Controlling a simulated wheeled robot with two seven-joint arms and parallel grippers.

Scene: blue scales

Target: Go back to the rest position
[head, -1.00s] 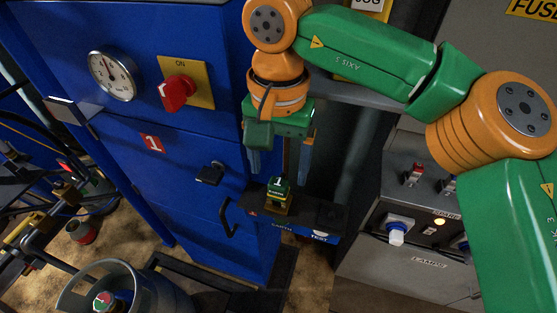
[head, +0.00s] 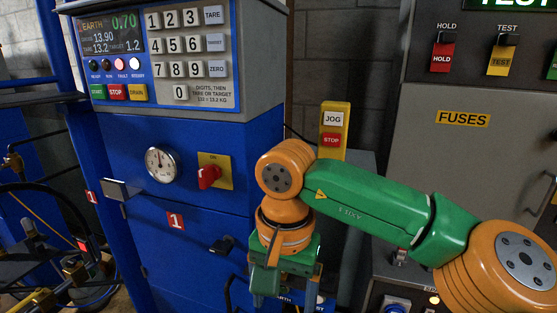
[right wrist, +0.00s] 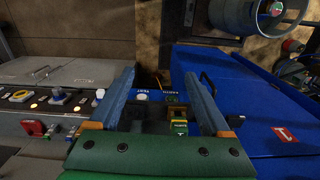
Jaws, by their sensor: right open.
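My right gripper (head: 287,302) hangs downward in front of the blue cabinet in the head view, at the lower edge of the picture. Its arm comes in from the right. In the right wrist view the two blue fingers of my right gripper (right wrist: 165,90) stand wide apart, with nothing gripped. A small green and yellow block (right wrist: 180,122) shows between the fingers, nearer the right one, on a dark shelf. I cannot tell its distance from the fingers there. The block is not visible in the head view. My left gripper is in neither view.
The blue cabinet (head: 130,155) carries a keypad, a gauge (head: 161,164) and a red knob (head: 208,177). A yellow JOG/STOP box (head: 334,130) stands behind my right arm. A grey fuse cabinet (head: 470,170) fills the right. Hoses and fittings (head: 50,255) crowd the lower left.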

